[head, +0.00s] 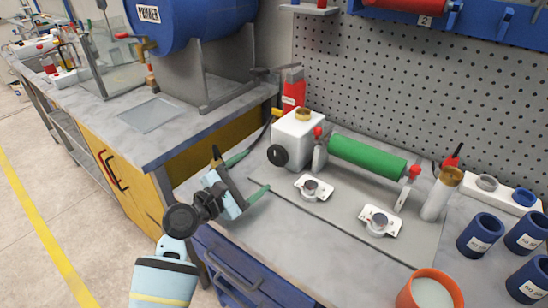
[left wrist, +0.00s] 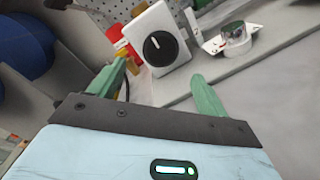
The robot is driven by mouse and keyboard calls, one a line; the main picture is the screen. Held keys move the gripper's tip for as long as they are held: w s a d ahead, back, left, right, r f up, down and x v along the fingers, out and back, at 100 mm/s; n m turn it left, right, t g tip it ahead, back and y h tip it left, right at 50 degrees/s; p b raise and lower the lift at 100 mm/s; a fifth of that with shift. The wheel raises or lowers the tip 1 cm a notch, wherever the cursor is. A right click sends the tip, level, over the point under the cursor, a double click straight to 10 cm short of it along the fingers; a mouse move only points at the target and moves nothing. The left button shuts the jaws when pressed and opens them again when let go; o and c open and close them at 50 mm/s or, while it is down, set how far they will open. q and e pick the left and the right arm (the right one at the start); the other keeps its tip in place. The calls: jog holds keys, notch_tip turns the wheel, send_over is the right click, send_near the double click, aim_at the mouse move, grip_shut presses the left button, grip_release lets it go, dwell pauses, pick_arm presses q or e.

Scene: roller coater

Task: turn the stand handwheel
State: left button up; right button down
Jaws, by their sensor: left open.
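A white box (head: 297,135) with a brass cap stands at the left end of the green roller (head: 367,157). A round black knob (head: 278,156) is on its front; in the left wrist view this knob (left wrist: 160,48) has a white line, nearly upright. No part is labelled as the stand handwheel, so I cannot tell for sure which it is. My left gripper (head: 241,170) is open and empty, its green fingers apart. It is to the left of the knob, not touching it. In the left wrist view the knob shows between and beyond the fingertips. My right gripper is not in view.
Two white plates with round metal tops (head: 311,187) (head: 379,222) lie in front of the roller. An orange cup (head: 431,290) and several blue jars (head: 480,235) stand at right. A blue drum machine (head: 180,22) is at upper left. The bench (head: 345,245) has clear room in front.

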aim_at(273, 159)
pick_arm(q)
jog(key=shift+w+d, duration=0.3)
jog(key=x, duration=0.5)
jog(key=shift+w+d+b, duration=0.25)
jog(key=shift+w+b, duration=0.05)
jog(key=shift+w+d, duration=0.4)
jog(key=shift+c, duration=0.5)
